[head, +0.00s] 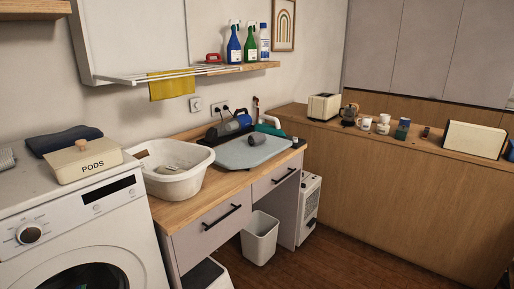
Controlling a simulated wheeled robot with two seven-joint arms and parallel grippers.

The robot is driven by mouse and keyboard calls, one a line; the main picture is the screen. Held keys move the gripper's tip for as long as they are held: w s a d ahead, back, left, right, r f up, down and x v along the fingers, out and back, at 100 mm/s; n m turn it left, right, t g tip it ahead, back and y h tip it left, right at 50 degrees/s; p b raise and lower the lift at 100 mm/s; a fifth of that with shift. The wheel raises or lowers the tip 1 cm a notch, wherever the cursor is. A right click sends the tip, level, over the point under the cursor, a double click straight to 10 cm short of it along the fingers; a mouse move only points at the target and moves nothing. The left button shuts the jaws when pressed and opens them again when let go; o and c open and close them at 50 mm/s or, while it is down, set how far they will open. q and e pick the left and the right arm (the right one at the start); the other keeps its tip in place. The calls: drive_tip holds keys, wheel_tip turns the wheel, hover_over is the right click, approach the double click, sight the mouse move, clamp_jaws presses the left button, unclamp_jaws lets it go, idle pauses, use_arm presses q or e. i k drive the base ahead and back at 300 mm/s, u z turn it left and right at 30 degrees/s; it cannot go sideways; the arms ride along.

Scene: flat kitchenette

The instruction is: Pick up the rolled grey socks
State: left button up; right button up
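Neither of my grippers shows in the head view.
A white basin (196,183) with items inside stands on the counter (215,186) left of the board. A PODS box (82,163) and dark folded cloth (63,139) sit on the washing machine (75,235). A bin (260,238) stands below.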

sight(256, 139)
drive_tip(key=z, duration=0.7)
drive_tip(key=i, duration=2.25)
drive_tip(key=u, duration=1.7)
drive_tip(key=i, duration=0.65)
drive_tip(key=u, duration=0.55)
